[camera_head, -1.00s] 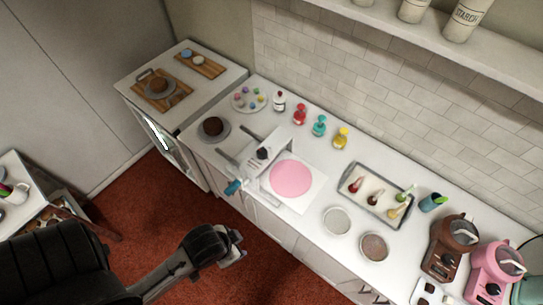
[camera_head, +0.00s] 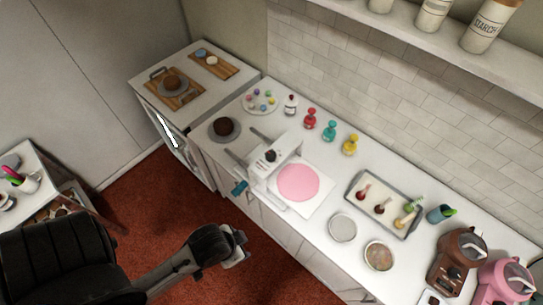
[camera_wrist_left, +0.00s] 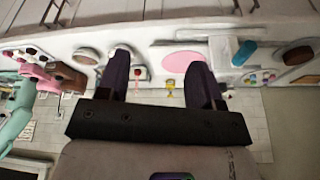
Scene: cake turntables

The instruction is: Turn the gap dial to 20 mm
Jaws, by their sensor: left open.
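The gap dial (camera_head: 271,156) is a small black knob on the white dough sheeter (camera_head: 285,150) on the counter. Its setting is too small to read. The sheeter has a teal crank handle (camera_head: 240,187) at its front left and a pink dough disc (camera_head: 298,182) on its bed. My left gripper (camera_head: 238,250) is low over the red floor, in front of the counter and apart from the sheeter. In the left wrist view its fingers (camera_wrist_left: 160,70) are open and empty, with the dough disc (camera_wrist_left: 183,62) and teal handle (camera_wrist_left: 245,53) beyond. My right gripper is out of view.
A cake on a turntable (camera_head: 224,128) stands left of the sheeter. Several coloured bottles (camera_head: 330,131) line the wall side. Red floor (camera_head: 178,195) is open before the counter.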

